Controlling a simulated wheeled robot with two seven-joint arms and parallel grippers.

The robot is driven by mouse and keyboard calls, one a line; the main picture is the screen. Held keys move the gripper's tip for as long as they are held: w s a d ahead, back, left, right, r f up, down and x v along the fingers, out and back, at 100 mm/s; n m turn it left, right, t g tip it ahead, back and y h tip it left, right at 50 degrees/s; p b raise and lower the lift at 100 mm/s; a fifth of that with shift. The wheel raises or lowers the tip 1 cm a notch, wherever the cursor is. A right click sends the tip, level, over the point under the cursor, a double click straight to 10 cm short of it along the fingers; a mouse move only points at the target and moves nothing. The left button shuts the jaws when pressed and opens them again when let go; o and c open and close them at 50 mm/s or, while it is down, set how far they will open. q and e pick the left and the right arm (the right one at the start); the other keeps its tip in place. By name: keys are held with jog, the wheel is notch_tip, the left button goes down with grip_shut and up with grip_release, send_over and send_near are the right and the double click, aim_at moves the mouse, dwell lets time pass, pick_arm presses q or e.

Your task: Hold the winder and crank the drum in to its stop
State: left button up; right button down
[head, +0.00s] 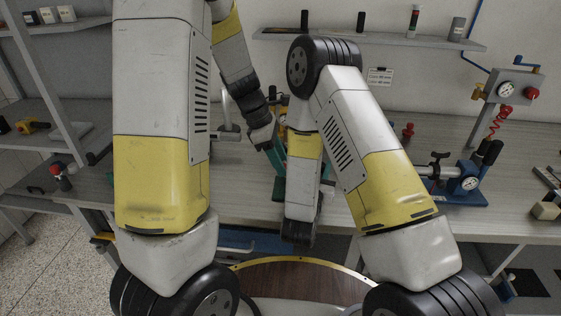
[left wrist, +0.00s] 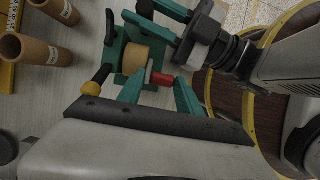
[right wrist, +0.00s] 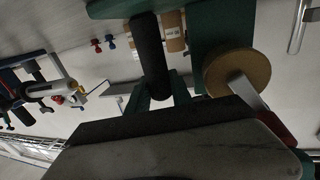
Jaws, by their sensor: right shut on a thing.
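The winder has a teal frame (left wrist: 118,48), a tan drum (left wrist: 147,58) and a black grip, and is mostly hidden behind my arms in the head view. In the right wrist view my right gripper (right wrist: 160,88) is shut on the black grip (right wrist: 150,55). The drum's round face (right wrist: 237,72) shows beside it, with a metal crank arm (right wrist: 246,94) and part of a red knob. In the left wrist view my left gripper (left wrist: 157,100) is open, its fingers on either side of the red crank knob (left wrist: 162,80) with gaps. A yellow-and-black knob (left wrist: 95,85) sits at the frame's side.
A blue gauge fixture (head: 462,188) stands on the bench at right. A wall gauge panel (head: 510,90) with a red coiled hose is behind it. My arms are close together over the winder.

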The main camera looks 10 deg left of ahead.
pick_arm(q)
jog(key=shift+s, duration=0.1)
jog(key=c, duration=0.3)
jog(key=shift+s+d+r+y, duration=0.15)
jog(key=shift+d+y, duration=0.45)
jog(key=shift+y, duration=0.2)
jog(key=shift+d+r+y, duration=0.1)
jog(key=shift+d+y, duration=0.1)
jog(key=shift+y, duration=0.4)
jog(key=o, duration=1.2)
jog(key=shift+r, duration=0.2)
jog(key=r, duration=0.3)
jog(key=a+r, duration=0.1)
jog(key=r, duration=0.7)
jog(key=shift+a+r, duration=0.25)
jog(key=shift+a, duration=0.05)
